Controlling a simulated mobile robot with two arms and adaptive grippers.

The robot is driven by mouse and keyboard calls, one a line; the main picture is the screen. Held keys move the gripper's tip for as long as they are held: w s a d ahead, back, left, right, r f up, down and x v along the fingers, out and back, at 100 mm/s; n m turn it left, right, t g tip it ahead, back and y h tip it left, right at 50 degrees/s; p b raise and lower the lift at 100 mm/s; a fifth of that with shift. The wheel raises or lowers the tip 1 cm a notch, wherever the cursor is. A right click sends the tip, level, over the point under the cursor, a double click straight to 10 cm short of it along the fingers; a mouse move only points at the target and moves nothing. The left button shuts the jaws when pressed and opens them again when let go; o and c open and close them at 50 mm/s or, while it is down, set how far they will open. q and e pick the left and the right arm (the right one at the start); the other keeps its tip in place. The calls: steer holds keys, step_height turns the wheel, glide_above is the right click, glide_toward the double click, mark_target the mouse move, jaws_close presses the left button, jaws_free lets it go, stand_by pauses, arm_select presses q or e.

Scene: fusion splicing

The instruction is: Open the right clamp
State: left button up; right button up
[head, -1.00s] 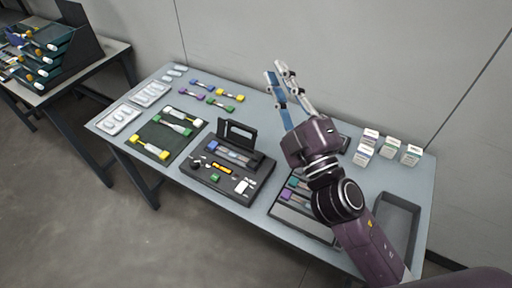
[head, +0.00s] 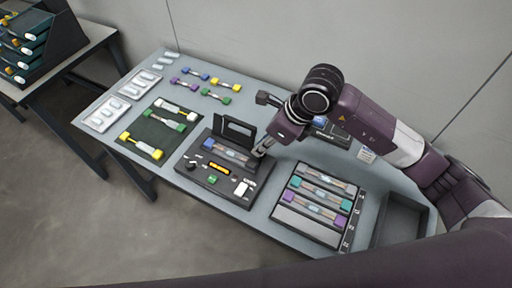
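The black fusion splicer (head: 207,177) sits mid-table with its lid (head: 233,131) standing open. A blue-ended holder (head: 213,145) with a grey strip lies across its top. My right gripper (head: 260,153) points down at the right end of that holder, by the splicer's right rear side. Its fingers are small and partly covered by its own body, so their opening and any contact are unclear. The right clamp is not clearly distinguishable there; the gripper covers part of that area. My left gripper is not in view.
A tray of coloured holders (head: 280,213) stands right of the splicer, and an empty dark bin (head: 402,222) stands at the right end. A dark mat (head: 151,133) with holders lies left. Loose holders (head: 203,74) and white trays (head: 104,117) lie further back and left.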

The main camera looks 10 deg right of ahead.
mark_target(255, 157)
steer(key=shift+h, duration=0.3)
steer(key=x, duration=0.2)
steer(key=p+x, duration=0.1)
steer(key=x, duration=0.2)
steer(key=d+p+x, duration=0.1)
steer(key=x, duration=0.1)
steer(key=shift+w+f, duration=0.25)
steer(key=shift+f, duration=0.15)
steer(key=shift+c, duration=0.4)
jaws_close()
